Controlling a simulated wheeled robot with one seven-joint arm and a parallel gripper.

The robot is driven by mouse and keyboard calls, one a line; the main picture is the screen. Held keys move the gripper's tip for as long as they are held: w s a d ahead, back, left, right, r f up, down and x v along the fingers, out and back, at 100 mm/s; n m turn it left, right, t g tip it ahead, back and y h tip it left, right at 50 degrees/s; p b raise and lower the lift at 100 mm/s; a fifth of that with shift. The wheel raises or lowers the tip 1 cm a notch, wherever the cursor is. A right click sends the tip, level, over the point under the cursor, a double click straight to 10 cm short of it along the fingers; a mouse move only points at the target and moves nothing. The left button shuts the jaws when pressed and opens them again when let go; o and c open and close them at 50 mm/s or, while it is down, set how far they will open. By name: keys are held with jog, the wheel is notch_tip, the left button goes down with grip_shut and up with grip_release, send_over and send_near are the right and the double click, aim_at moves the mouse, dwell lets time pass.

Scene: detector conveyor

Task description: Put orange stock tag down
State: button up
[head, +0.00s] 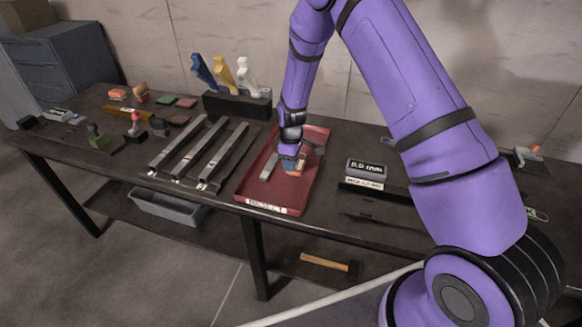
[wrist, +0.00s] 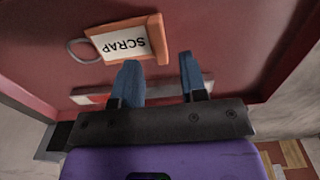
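The orange tag (wrist: 158,38) has a white label reading SCRAP, upside down in the wrist view, and a grey ring at its left end. It appears to lie on the floor of the red tray (wrist: 230,35), whose front label in the head view is hard to read (head: 268,207). My gripper (wrist: 160,70) is over the tray with its two blue fingers apart. The tag is just beyond the fingertips, with one corner near the gap; contact cannot be told. In the head view my gripper (head: 291,166) hides most of the tag.
A pale grey bar (head: 269,166) lies in the tray, left of my gripper. Several long grey rails (head: 190,150) are left of the tray. A black block holding blue, yellow and white handles (head: 237,104) stands behind. A dark labelled box (head: 366,168) is right of the tray.

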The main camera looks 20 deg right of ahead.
jog(key=s+d+r+m+t, duration=0.1)
jog(key=s+r, duration=0.2)
jog(key=r, duration=0.9)
jog(key=s+d+r+m, duration=0.1)
jog(key=s+r, duration=0.1)
jog(key=r, duration=1)
jog(key=s+d+r+m+t, duration=0.2)
jog(key=s+r+m, duration=0.1)
jog(key=s+r, duration=0.7)
jog(key=s+d+r+m+t, duration=0.1)
jog(key=s+r+m, duration=0.2)
jog(key=s, duration=0.8)
jog(key=s+d+r+m+t, duration=0.1)
jog(key=s+d+r+m, duration=0.1)
jog(key=s+r, duration=0.4)
jog(key=s, duration=0.5)
jog(key=shift+s+m, duration=0.35)
jog(key=shift+m, duration=0.05)
jog(key=shift+r, duration=0.1)
